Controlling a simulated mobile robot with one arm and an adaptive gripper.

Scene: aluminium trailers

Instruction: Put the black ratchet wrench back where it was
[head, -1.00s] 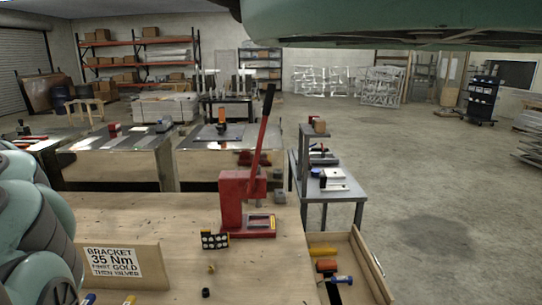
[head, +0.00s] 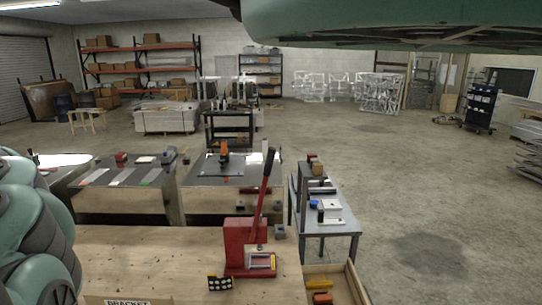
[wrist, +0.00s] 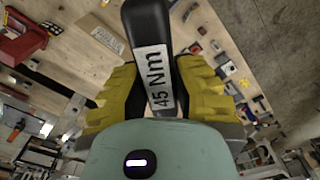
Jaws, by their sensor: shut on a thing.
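The black ratchet wrench (wrist: 146,28) shows in the wrist view as a thick black handle with a white label reading "45 Nm". My gripper (wrist: 157,88) is shut on it, with yellow finger pads on both sides of the handle. The gripper and the wrench are not in the head view. No marked resting place for the wrench can be made out.
The wooden workbench (head: 150,255) carries a red lever press (head: 241,245) and a black block with pale dots (head: 220,283). An open drawer (head: 352,285) holds yellow and orange items. A grey side table (head: 335,228) stands behind it. Open floor (head: 430,190) lies to the right.

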